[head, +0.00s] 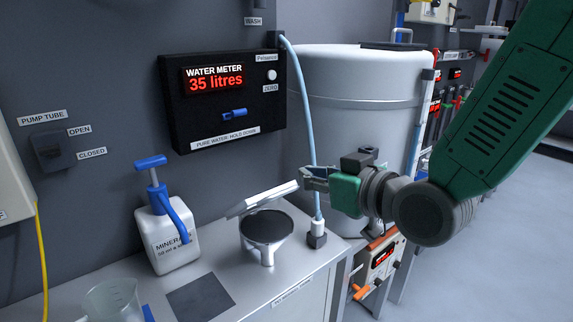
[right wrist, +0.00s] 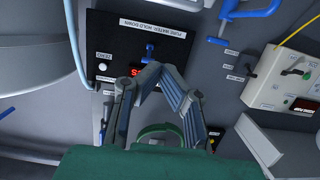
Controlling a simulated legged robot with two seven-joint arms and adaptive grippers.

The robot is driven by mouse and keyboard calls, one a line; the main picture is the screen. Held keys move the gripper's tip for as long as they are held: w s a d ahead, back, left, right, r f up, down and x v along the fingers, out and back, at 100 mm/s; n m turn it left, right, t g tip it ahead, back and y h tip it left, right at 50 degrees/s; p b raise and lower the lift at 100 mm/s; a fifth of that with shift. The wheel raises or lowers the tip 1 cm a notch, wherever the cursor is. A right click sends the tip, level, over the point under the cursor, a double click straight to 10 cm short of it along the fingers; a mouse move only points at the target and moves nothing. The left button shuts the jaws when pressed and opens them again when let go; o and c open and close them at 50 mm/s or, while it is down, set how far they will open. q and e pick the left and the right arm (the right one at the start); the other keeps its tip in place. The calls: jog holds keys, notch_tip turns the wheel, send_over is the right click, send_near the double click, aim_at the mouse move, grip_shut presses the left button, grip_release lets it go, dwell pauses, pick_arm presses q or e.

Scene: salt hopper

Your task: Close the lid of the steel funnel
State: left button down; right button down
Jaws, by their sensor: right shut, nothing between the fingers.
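The steel funnel (head: 266,247) stands on the metal bench top, with a dark round opening facing up. Its flat pale lid (head: 262,198) is raised and tilted over the back of the opening, its right end higher. My right gripper (head: 304,178) is shut and empty, just right of the lid's raised end; I cannot tell whether it touches the lid. In the right wrist view the two fingertips (right wrist: 150,74) come together with nothing between them. My left gripper is not in view.
A white bottle with a blue pump (head: 170,240) stands left of the funnel. A clear beaker (head: 112,298) is at the front left. The water meter panel (head: 222,100) is on the wall behind. A large white tank (head: 350,100) and a pale blue hose (head: 302,110) stand behind my gripper.

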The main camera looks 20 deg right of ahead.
aim_at(285, 191)
jog(key=w+a+f, duration=0.1)
jog(key=w, duration=0.1)
jog(key=w+a+f+p, duration=0.1)
jog(key=w+f, duration=0.1)
jog(key=w, duration=0.1)
jog(key=w+a+f, duration=0.1)
jog(key=w, duration=0.2)
jog(key=shift+f+p, duration=0.35)
jog(key=shift+p, duration=0.05)
jog(key=shift+s+d+f, duration=0.25)
jog(key=shift+s+f, duration=0.05)
jog(key=shift+f, duration=0.05)
jog(key=shift+d+f, duration=0.15)
jog(key=shift+d, duration=0.05)
